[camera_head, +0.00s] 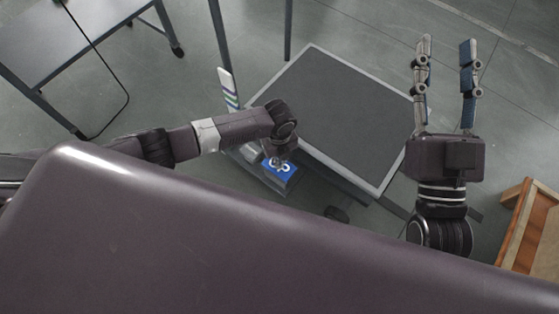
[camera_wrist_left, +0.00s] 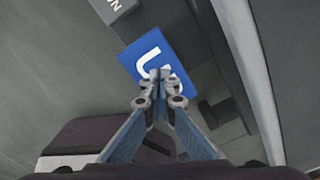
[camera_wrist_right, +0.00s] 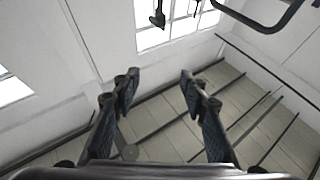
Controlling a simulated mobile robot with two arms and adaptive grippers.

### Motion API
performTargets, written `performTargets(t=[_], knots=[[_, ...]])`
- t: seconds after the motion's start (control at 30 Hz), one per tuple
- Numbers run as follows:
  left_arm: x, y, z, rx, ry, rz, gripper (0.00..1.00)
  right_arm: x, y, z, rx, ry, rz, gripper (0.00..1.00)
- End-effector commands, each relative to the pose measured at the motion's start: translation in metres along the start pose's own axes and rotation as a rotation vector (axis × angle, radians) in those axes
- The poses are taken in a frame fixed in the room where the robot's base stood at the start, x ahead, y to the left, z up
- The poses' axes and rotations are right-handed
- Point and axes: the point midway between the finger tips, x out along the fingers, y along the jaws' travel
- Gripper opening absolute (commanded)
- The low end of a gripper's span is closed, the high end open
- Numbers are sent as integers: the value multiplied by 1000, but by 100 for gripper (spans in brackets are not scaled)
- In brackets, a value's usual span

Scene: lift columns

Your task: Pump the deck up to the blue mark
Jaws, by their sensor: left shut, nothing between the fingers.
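The deck (camera_head: 330,105) is a dark panel with a pale frame, in the middle of the head view. A white upright strip (camera_head: 225,78) with coloured bands, including green and blue, stands at its left; I cannot tell the deck's height against the blue mark. A blue pedal with white lettering (camera_head: 285,176) is low at the deck's near left corner and also shows in the left wrist view (camera_wrist_left: 150,42). My left gripper (camera_wrist_left: 160,76) is shut with its tips over this pedal; I cannot tell whether they touch. My right gripper (camera_head: 446,42) is open and empty, right of the deck.
A grey pedal with a letter N (camera_wrist_left: 112,6) lies beside the blue one. A grey table (camera_head: 70,40) on wheels stands at the upper left. A wooden crate (camera_head: 530,230) is at the lower right. Free floor lies between table and deck.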

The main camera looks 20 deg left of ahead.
Motion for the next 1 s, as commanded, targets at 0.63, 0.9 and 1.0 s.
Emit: performTargets(t=[0.63, 0.9, 1.0], knots=[[-10, 2, -1, 0, 2, 4, 0, -10, 7, 56, -9, -271, 14, 40], [-15, 2, -1, 0, 2, 4, 0, -19, 10, 79, -12, -382, 20, 40], [-17, 1, -1, 0, 2, 3, 0, -24, 12, 87, -13, -424, 22, 40]])
